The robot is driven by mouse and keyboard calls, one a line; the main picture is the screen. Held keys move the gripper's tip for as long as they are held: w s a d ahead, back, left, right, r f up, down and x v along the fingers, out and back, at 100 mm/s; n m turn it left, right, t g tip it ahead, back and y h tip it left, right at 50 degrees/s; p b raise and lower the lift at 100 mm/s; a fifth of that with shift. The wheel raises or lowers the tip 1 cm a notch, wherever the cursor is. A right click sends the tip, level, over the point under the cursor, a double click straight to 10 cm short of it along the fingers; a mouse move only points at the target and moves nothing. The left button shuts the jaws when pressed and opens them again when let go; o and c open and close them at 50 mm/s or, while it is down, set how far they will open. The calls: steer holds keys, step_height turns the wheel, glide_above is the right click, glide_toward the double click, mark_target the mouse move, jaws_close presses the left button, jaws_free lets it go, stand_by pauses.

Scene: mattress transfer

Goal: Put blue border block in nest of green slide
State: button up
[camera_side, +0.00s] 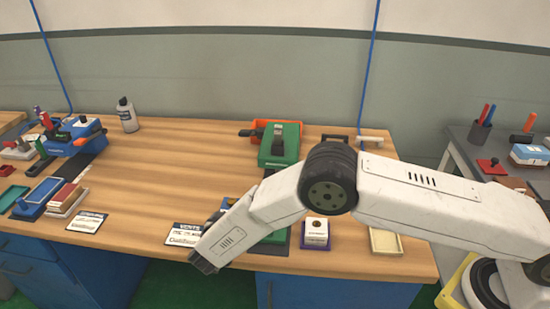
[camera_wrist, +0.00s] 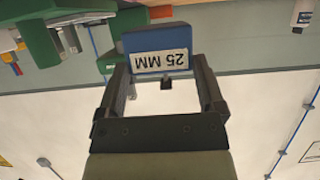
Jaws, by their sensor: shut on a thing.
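My gripper (camera_wrist: 160,68) is shut on the blue border block (camera_wrist: 157,40). The block has blue edges and a white label reading "25 MM", which appears upside down in the wrist view. In the side view the gripper is largely hidden by my own arm, and a small blue patch (camera_side: 228,203) beside the arm may be the block. The green slide (camera_side: 293,145) stands toward the back of the bench, right of centre, with a dark handle on top. Its near part is hidden behind my arm. Green parts show at the upper left of the wrist view.
An orange bin (camera_side: 262,126) stands behind the slide. A purple-bordered block (camera_side: 316,233) and a cream tray (camera_side: 385,241) lie at the front right. A card (camera_side: 184,234) lies at the front edge. A blue machine (camera_side: 75,135) stands left. The middle-left bench is clear.

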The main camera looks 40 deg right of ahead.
steer(key=shift+w+a+f, duration=0.1)
steer(key=shift+w+f, duration=0.2)
steer(key=shift+f, duration=1.4)
steer(key=shift+f, duration=0.15)
steer(key=o, duration=1)
steer(key=shift+f, duration=0.1)
steer(key=shift+v, duration=3.9)
